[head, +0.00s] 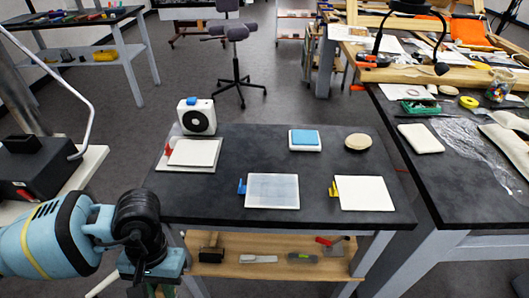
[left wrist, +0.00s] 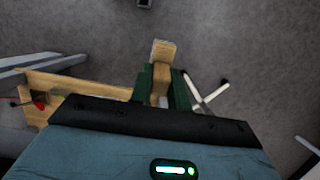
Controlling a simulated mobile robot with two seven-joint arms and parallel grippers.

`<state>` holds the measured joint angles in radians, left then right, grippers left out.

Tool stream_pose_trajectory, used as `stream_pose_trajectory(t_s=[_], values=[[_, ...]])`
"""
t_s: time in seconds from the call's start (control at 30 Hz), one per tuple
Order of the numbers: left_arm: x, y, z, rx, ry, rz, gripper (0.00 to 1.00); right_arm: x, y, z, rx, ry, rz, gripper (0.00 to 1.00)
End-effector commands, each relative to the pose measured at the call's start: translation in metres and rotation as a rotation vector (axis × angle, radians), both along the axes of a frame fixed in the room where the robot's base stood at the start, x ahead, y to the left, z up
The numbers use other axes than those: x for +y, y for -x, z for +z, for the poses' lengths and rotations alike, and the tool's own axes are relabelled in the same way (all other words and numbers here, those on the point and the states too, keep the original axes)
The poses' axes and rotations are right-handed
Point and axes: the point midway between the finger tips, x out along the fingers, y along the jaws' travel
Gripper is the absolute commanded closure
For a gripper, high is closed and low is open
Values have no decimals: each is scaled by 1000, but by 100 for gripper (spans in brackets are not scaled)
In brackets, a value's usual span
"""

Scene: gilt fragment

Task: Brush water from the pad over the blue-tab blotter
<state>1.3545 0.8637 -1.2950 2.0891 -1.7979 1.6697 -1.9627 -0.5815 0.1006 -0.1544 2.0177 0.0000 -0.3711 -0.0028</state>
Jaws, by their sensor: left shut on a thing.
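The blue-tab blotter (head: 272,191) lies flat near the front of the dark table; its sheet looks greyer than the white yellow-tab blotter (head: 364,193) to its right. The blue pad (head: 305,137) sits in a white tray behind them. My left gripper (left wrist: 163,88) is shut on a wooden-handled thing (left wrist: 162,58), probably the brush, whose far end is pale. In the head view the left wrist is left of the table's front corner, and the fingers and the held thing are mostly cut off or hidden. My right gripper is not in view.
A red-tab white sheet (head: 194,153) lies on a board at the table's left, before a white fan-like device (head: 196,116). A round tan disc (head: 358,142) is right of the pad. A wooden lower shelf (head: 270,268) holds tools. A cluttered bench (head: 450,180) stands at right.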

Motion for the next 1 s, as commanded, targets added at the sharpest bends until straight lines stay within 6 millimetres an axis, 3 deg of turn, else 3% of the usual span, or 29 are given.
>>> stream_pose_trajectory(t_s=[0.37,0.47,0.73,0.83,1.0], values=[[0,-1,1,-2,0,1,100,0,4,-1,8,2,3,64],[0,-9,15,-6,-1,3,100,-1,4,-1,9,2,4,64],[0,-30,82,-6,-1,4,100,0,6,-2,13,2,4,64],[0,-32,94,-2,-1,2,100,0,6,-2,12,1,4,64],[0,-32,97,1,-1,1,100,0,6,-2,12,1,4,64]])
